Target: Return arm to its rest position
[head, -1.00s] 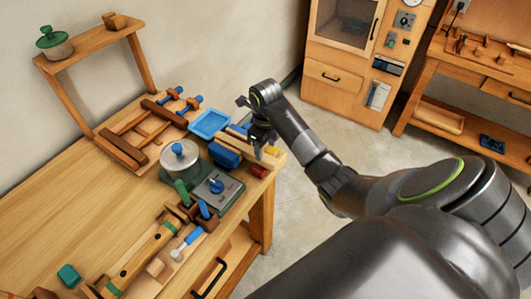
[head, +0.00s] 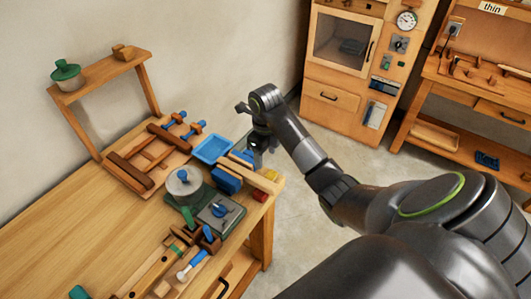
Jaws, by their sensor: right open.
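My right arm (head: 300,143) reaches in from the right, bent over the far right corner of the workbench (head: 70,225). My right gripper (head: 256,160) points down beside the blue tray, above the wooden block holder (head: 262,181) at the bench end. It is small and dark here; I see nothing held in it, and its jaws are open. Whether its tips touch anything below cannot be told. My left gripper is not in view.
A cabinet (head: 338,80) and second bench (head: 470,100) stand across open floor (head: 300,215).

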